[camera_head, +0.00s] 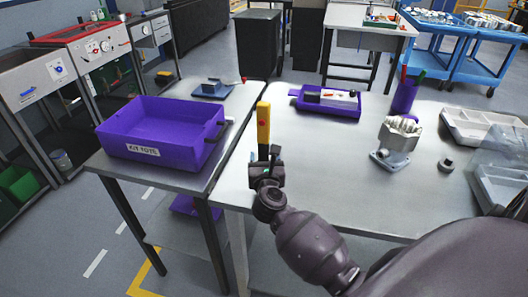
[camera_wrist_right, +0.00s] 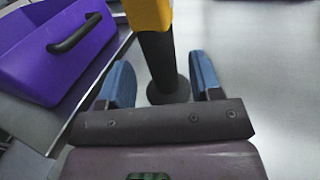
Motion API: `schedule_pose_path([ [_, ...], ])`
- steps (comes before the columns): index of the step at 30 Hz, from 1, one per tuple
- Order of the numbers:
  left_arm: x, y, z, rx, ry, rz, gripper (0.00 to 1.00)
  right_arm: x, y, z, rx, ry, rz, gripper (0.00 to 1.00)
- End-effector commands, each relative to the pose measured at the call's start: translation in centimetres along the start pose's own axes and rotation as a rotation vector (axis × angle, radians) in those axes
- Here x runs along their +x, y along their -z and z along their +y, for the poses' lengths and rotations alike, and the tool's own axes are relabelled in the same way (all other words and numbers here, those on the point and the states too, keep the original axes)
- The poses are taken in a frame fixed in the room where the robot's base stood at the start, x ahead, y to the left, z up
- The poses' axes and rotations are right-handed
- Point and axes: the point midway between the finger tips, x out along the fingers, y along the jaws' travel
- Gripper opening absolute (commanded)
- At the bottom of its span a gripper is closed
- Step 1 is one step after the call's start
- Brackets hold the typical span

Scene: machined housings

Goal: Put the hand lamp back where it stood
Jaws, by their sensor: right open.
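The hand lamp has a yellow upper body (camera_head: 263,122) and stands upright near the left edge of the grey worktable (camera_head: 325,185). In the right wrist view its black stem (camera_wrist_right: 160,60) runs down to a round dark base that appears to rest on the tabletop. My right gripper (camera_head: 268,165) is at the lower part of the lamp. In the right wrist view the blue fingers of this gripper (camera_wrist_right: 163,78) are open, one on each side of the stem, with a gap visible on both sides. My left gripper is not in view.
A purple kit tote (camera_head: 120,143) stands on the left-hand table. A purple tray (camera_head: 327,105), a purple cup (camera_head: 404,97), a machined housing (camera_head: 395,143), a small dark part (camera_head: 446,164) and pale trays (camera_head: 485,128) are on the worktable. Its front middle is clear.

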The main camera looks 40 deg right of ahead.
Motion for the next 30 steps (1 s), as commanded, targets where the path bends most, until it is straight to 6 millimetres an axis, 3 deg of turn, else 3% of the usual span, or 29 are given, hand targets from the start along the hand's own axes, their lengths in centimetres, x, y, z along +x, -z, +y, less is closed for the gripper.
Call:
schedule_pose_path([
  [6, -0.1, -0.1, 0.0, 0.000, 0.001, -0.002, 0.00, -4.5, 0.1, 0.0, 0.002, -0.001, 0.003, 0.59],
  [12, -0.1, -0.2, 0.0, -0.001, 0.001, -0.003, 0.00, -7.3, 0.1, 0.1, 0.001, -0.001, 0.002, 0.59],
  [18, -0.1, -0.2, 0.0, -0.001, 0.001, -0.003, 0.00, -8.5, 0.0, 0.0, 0.000, 0.000, 0.000, 0.59],
  [30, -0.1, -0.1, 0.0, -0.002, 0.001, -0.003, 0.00, -8.6, 0.0, 0.0, -0.001, 0.000, 0.000, 0.59],
])
